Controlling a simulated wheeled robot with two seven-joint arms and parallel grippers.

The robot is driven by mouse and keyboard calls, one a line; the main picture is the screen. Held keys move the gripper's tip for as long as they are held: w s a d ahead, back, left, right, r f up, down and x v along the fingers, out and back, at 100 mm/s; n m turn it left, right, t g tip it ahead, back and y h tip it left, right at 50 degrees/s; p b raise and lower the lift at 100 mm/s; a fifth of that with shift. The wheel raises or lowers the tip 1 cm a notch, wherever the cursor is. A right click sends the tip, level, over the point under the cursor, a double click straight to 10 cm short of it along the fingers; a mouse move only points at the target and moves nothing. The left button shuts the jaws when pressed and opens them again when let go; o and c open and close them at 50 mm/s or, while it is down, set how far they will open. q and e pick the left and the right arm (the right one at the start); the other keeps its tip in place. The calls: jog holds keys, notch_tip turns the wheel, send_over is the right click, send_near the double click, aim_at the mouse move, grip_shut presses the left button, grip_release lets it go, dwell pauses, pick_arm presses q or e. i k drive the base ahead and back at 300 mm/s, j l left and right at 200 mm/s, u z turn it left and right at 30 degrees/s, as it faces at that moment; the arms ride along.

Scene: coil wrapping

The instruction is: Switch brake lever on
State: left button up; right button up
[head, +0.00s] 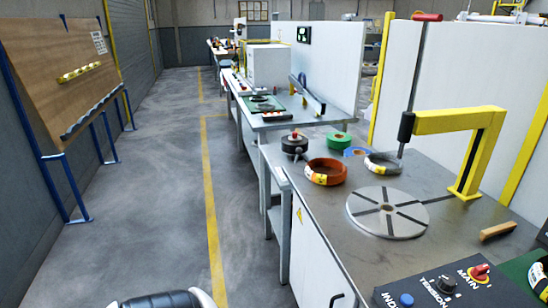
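A lever-like upright rod with a red grip (427,17) stands at the right in the head view. It leans slightly right and passes through a black block (406,126) at the end of a yellow bent arm (470,122) on the metal worktable (320,218). No lever in view is labelled as the brake. A dark control panel (425,297) with a red MAIN knob (479,271), a TENSION knob (446,284) and a blue button (406,299) sits at the bottom right.
A round slotted turntable (388,212) lies on the worktable. Orange (325,172) and grey (383,164) coils, a green roll (339,140) and a black device with a red top (294,145) stand behind it. The floor aisle (155,190) at left is clear.

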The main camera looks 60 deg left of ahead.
aim_at(299, 151)
jog(key=u, duration=1.75)
jog(key=i+j, duration=0.4)
jog(key=i, duration=0.15)
jog(key=i+j, duration=0.4)
jog(key=i, duration=0.2)
jog(key=i+j, duration=0.4)
jog(key=i, duration=0.15)
jog(key=i+j, duration=0.4)
jog(key=i, duration=0.15)
